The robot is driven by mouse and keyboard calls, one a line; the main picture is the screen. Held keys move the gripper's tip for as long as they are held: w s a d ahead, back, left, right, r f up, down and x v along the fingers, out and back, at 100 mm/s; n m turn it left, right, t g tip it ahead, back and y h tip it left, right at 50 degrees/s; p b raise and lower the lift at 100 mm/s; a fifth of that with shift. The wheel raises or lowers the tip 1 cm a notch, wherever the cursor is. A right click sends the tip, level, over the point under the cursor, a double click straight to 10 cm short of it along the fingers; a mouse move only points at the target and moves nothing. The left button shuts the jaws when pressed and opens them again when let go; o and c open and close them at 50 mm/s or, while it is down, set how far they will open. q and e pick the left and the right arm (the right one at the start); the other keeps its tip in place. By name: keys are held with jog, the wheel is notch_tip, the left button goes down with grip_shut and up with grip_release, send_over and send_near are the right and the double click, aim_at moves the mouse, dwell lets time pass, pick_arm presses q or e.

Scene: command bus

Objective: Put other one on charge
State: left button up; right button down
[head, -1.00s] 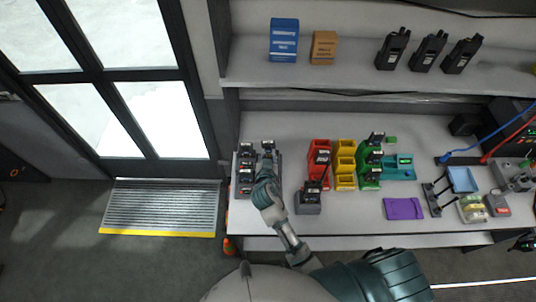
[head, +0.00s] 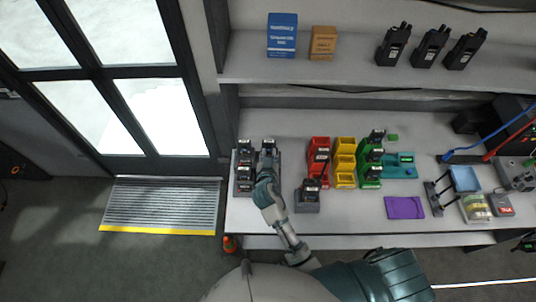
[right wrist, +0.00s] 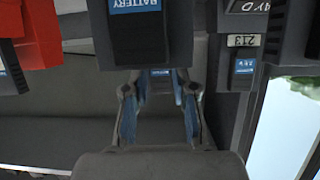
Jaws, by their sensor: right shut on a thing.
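A dark multi-bay charger (head: 243,186) stands at the left end of the bench, with several batteries in its bays. My right gripper (head: 266,172) is over its right column, fingers pointing away from me. A radio stands in a single desk charger (head: 307,204) to the right. My left gripper is not in view.
A purple cloth (head: 404,207) lies further right. The shelf (head: 350,70) above holds two boxes and three radios.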

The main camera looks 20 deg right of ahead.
jog(key=c, duration=1)
grip_release()
jog(key=shift+d+f, duration=0.1)
jog(key=shift+d, duration=0.05)
jog(key=shift+c, duration=0.2)
jog(key=shift+o, duration=0.9)
jog(key=shift+s, duration=0.2)
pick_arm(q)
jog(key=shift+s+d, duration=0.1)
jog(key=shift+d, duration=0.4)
pick_arm(e)
jog(key=v, duration=1.1)
jog(key=shift+s, duration=0.2)
